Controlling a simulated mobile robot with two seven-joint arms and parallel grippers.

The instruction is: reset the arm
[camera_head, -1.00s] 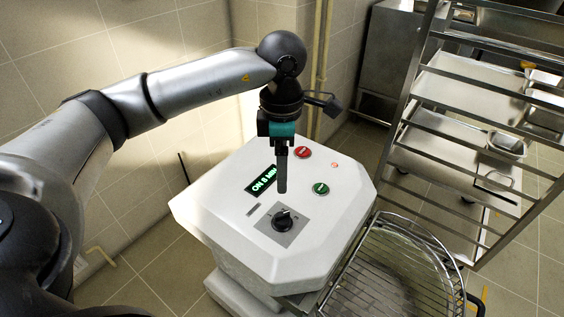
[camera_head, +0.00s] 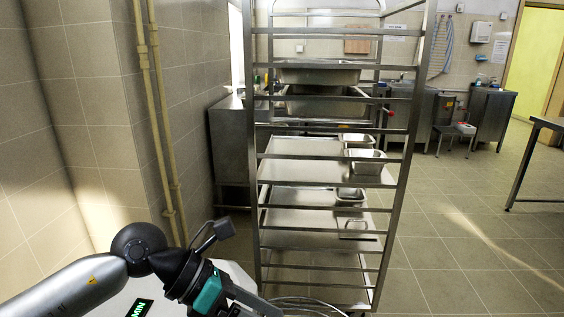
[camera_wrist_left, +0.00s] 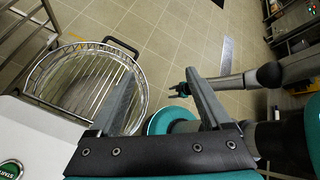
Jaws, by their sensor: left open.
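My left arm comes in at the lower left of the head view. Its gripper (camera_head: 245,302) is over the right side of the white control box (camera_head: 105,300), near the bottom edge. In the left wrist view the two grey fingers of my left gripper (camera_wrist_left: 160,78) are spread wide with nothing between them. My right arm shows on the right of that view, with its dark gripper (camera_wrist_left: 180,89) over the floor. That gripper is too small there to tell whether its jaws are open.
A steel rack (camera_head: 400,165) with trays and pans stands just beyond the box. A round pot with a wire basket (camera_wrist_left: 90,85) is beside the left gripper. A tiled wall (camera_head: 95,120) bounds the left; open floor (camera_head: 470,250) lies right.

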